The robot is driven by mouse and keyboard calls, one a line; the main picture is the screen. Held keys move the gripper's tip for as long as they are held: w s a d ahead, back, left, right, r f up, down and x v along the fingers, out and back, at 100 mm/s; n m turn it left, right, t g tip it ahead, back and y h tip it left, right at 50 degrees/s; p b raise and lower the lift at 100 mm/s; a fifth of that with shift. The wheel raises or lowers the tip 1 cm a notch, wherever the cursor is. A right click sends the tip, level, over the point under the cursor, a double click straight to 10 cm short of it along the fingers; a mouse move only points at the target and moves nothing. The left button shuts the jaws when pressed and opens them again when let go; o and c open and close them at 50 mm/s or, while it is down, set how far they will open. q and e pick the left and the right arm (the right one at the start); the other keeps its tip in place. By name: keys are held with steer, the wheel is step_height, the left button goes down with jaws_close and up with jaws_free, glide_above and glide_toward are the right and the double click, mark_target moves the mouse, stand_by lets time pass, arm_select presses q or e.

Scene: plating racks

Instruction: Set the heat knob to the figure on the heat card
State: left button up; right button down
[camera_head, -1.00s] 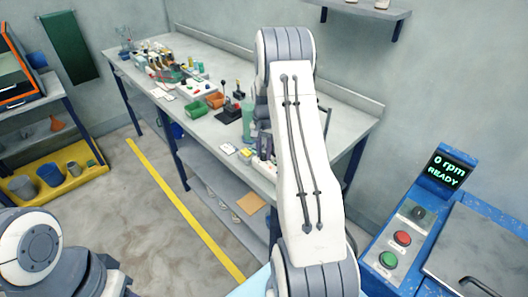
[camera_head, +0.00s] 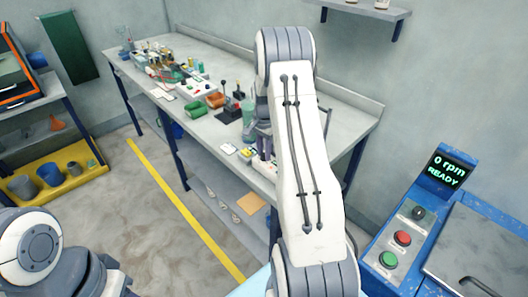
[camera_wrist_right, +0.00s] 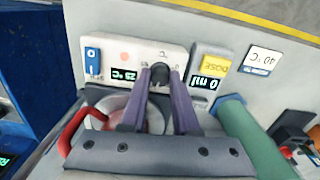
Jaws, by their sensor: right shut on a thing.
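A white heat unit (camera_wrist_right: 115,55) lies under my right gripper in the right wrist view. Its display (camera_wrist_right: 124,75) appears upside down and reads 25 °C. The dark heat knob (camera_wrist_right: 162,72) is on the unit's right part, between the purple fingertips of my right gripper (camera_wrist_right: 160,80), which is shut on it. The fingers partly hide the knob and its marking. A white heat card (camera_wrist_right: 262,60), upside down, reads 40 °C and lies to the right. In the head view my right gripper (camera_head: 263,137) is partly hidden behind my own arm. My left gripper is out of view.
A yellow dose button (camera_wrist_right: 214,65) and a 0 ml display (camera_wrist_right: 206,83) sit right of the heat unit. A green cylinder (camera_wrist_right: 250,135) stands close by the gripper. A red curved handle (camera_wrist_right: 72,132) is at left. Bins and a joystick stand farther along the bench.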

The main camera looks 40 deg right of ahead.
steer(key=shift+w+d+r, duration=0.1)
steer(key=shift+d+r, duration=0.05)
steer(key=c, duration=0.9)
jaws_free()
step_height(320, 180, up, 10)
steer(key=shift+r+b, duration=0.2)
steer(key=shift+b, duration=0.75)
